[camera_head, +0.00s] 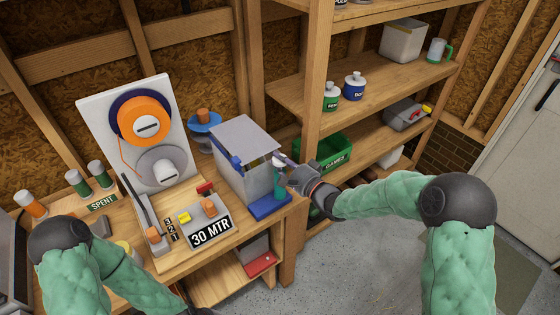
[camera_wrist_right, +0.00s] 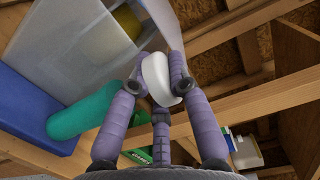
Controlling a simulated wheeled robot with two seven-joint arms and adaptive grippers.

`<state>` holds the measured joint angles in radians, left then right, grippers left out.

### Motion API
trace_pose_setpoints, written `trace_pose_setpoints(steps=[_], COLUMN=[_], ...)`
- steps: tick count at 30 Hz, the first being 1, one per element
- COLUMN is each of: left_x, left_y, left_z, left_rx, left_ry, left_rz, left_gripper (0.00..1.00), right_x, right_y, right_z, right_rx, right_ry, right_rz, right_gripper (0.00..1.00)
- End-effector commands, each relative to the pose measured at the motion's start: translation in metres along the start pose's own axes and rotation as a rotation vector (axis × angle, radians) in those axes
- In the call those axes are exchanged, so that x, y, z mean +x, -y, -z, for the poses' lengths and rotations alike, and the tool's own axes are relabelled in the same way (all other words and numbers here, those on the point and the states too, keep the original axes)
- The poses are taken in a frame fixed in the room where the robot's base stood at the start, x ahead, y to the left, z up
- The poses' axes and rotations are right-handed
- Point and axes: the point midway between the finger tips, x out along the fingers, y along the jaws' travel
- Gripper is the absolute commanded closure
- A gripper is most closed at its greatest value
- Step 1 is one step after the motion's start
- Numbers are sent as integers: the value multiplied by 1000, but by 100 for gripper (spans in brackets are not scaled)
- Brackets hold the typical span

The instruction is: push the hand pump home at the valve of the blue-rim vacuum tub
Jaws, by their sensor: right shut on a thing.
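A clear-walled tub with a grey lid (camera_head: 246,134) stands at the right end of the bench, with blue parts at its upper edge; I take it for the vacuum tub. A teal upright body (camera_head: 279,186), apparently the hand pump, stands at its right front, over a blue block (camera_head: 268,207). It also shows in the wrist view (camera_wrist_right: 85,116). My right gripper (camera_head: 288,172) is at the pump's top. In the wrist view its fingers (camera_wrist_right: 158,85) are shut on a white piece (camera_wrist_right: 155,72), apparently the pump's handle. The valve cannot be made out.
A board with an orange spool (camera_head: 146,121) stands left of the tub, by a "30 MTR" sign (camera_head: 211,231). A blue dish (camera_head: 204,122) is behind. Shelves with a green bin (camera_head: 322,160) stand to the right. The floor is clear in front right.

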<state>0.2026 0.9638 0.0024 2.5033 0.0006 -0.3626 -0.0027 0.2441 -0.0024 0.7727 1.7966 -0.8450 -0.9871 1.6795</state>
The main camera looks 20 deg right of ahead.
Motion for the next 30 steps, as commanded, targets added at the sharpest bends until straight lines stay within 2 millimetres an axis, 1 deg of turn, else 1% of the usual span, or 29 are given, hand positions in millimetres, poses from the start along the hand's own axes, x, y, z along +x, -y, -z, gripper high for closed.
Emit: trace_pose_setpoints(steps=[13,14,15,16,17,23,24,26,27,30], left_x=[0,0,0,0,0,0,0,0,0,0], left_y=[0,0,0,0,0,0,0,0,0,0], left_z=[0,0,0,0,0,0,0,0,0,0], left_rx=[0,0,0,0,0,0,0,0,0,0], left_ry=[0,0,0,0,0,0,0,0,0,0], left_rz=[0,0,0,0,0,0,0,0,0,0], left_gripper=[100,100,100,100,100,100,100,100,100,100], right_x=[0,0,0,0,0,0,0,0,0,0], right_y=[-1,-1,-1,-1,-1,-1,-2,-2,-2,-2], right_z=[0,0,0,0,0,0,-1,0,0,0], right_rx=[0,0,0,0,0,0,1,1,1,1], right_ry=[0,0,0,0,0,0,0,0,0,0], right_rz=[-2,-2,-2,-2,-2,-1,-3,-3,-3,-3], right_gripper=[100,75,64,55,53,53,50,33,22,22])
